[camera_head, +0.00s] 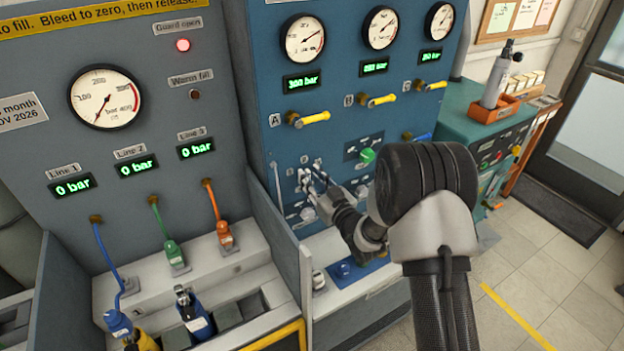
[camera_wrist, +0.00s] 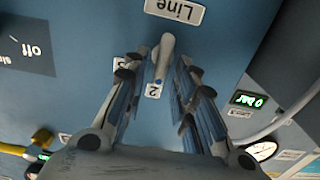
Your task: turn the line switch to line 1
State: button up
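The line switch (camera_wrist: 166,52) shows in the wrist view as a grey lever-shaped knob under the "Line" plate (camera_wrist: 175,11). The blue mark on its end lies by the plate marked 2 (camera_wrist: 153,91). My gripper (camera_wrist: 161,66) is open, with one finger on each side of the knob. Gaps show between the knob and the fingers; I cannot tell whether either touches it. In the head view my gripper (camera_head: 312,176) is at the lower part of the blue panel (camera_head: 285,145). The switch cannot be made out clearly there.
The grey bench (camera_head: 150,75) on the left carries a large gauge (camera_head: 105,97), hoses and bottles. Yellow handles (camera_head: 316,118) stick out from the blue panel above my gripper. A green knob (camera_head: 367,155) is to its right. A green cabinet (camera_head: 490,120) stands farther right.

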grip_shut()
jog(key=shift+f+n+b, duration=0.1)
jog(key=shift+n+b, duration=0.2)
jog(key=shift+b, duration=0.15)
jog(key=shift+s+a+f+n+b, duration=0.1)
jog(key=shift+a+n+b, duration=0.05)
jog(key=shift+n+b, duration=1.85)
jog(key=shift+s+a+f+n+b, duration=0.1)
jog(key=shift+s+a+n+b, duration=0.1)
jog(key=shift+n+b, duration=1.7)
jog(key=shift+s+a+f+n+b, duration=0.1)
jog(key=shift+a+n+b, duration=0.05)
jog(key=shift+n+b, duration=1.85)
jog(key=shift+b, duration=0.35)
jog(key=shift+o, duration=1.1)
grip_release()
